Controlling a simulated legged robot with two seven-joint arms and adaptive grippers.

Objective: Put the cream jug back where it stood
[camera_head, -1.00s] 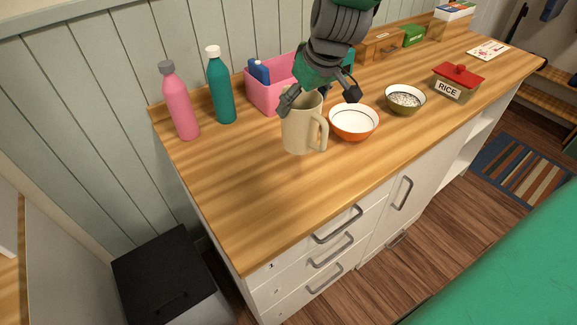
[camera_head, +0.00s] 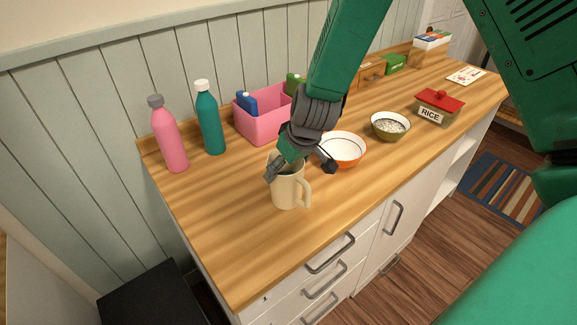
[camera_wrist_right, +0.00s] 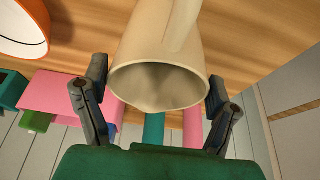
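The cream jug (camera_head: 287,193) stands upright on the wooden counter, left of and nearer than the orange bowl (camera_head: 346,158), with its handle to the right. My right gripper (camera_head: 299,169) is above its mouth, with fingers spread to either side of the rim. In the right wrist view I look into the mouth of the cream jug (camera_wrist_right: 152,50), between the fingers of my right gripper (camera_wrist_right: 158,80). Narrow gaps show beside the rim, so the gripper looks open. The jug's upper part is partly hidden by it in the head view. My left gripper is out of view.
Behind stand a pink bottle (camera_head: 170,142), a teal bottle (camera_head: 210,125) and a pink box (camera_head: 262,124). To the right are an olive bowl (camera_head: 391,128) and a rice box (camera_head: 434,112). The counter (camera_head: 225,225) is bare left of the jug.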

